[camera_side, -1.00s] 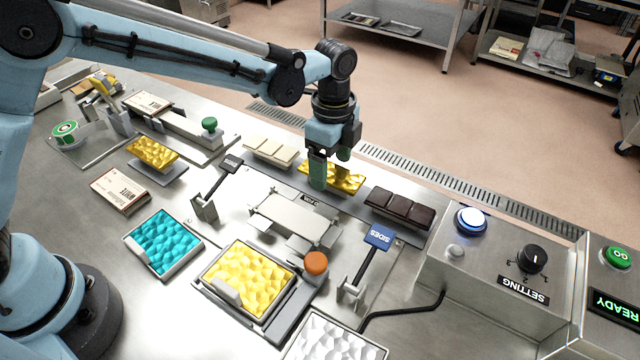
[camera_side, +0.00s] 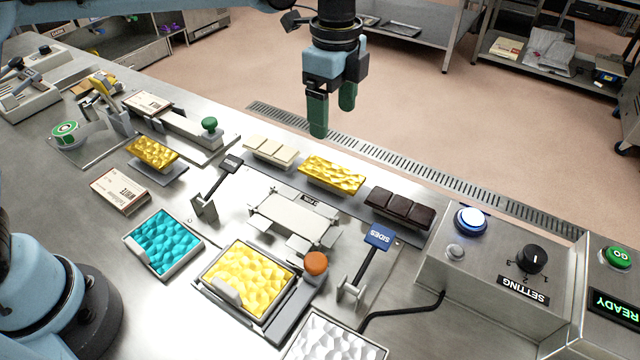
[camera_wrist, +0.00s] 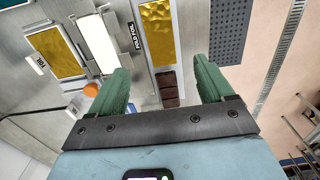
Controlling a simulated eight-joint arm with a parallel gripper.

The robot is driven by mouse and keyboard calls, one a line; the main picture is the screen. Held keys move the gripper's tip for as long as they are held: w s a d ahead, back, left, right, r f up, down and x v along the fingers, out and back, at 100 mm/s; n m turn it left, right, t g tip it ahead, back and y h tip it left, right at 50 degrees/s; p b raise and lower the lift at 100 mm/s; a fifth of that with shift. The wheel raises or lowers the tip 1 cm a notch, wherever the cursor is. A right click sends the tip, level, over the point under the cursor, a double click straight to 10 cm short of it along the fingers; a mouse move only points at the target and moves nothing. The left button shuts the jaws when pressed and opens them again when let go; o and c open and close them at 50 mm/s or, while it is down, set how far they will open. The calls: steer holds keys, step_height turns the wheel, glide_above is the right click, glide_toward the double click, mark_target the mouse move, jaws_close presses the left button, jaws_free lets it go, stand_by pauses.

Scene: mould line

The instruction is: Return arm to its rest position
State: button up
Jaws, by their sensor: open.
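My gripper (camera_side: 333,112) hangs in the air above the far edge of the steel bench, with its green fingers pointing down. The fingers stand apart with nothing between them; the wrist view also shows the open gripper (camera_wrist: 162,80). Below it, a gold faceted bar (camera_side: 333,174) lies on the back strip between a pale bar (camera_side: 271,151) and a dark chocolate bar (camera_side: 399,207). In the wrist view the gold bar (camera_wrist: 158,32) and the dark bar (camera_wrist: 168,88) lie beyond the fingers.
A fixture with a pale plate (camera_side: 293,216) stands mid-bench, near an orange knob (camera_side: 316,263) and a blue SIDES paddle (camera_side: 379,238). Teal (camera_side: 163,243) and yellow (camera_side: 248,280) moulds lie in front. The control box (camera_side: 500,262) stands at right. The air around my gripper is clear.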

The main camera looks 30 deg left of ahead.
steer(key=s+a+r+n+t, duration=0.35)
steer(key=s+a+n, duration=0.25)
steer(key=a+n, duration=0.3)
steer(key=s+a+f+n+t, duration=0.3)
steer(key=s+a+f+n, duration=0.2)
steer(key=s+a+n, duration=0.4)
steer(key=shift+s+t, duration=0.35)
stand_by(0.4)
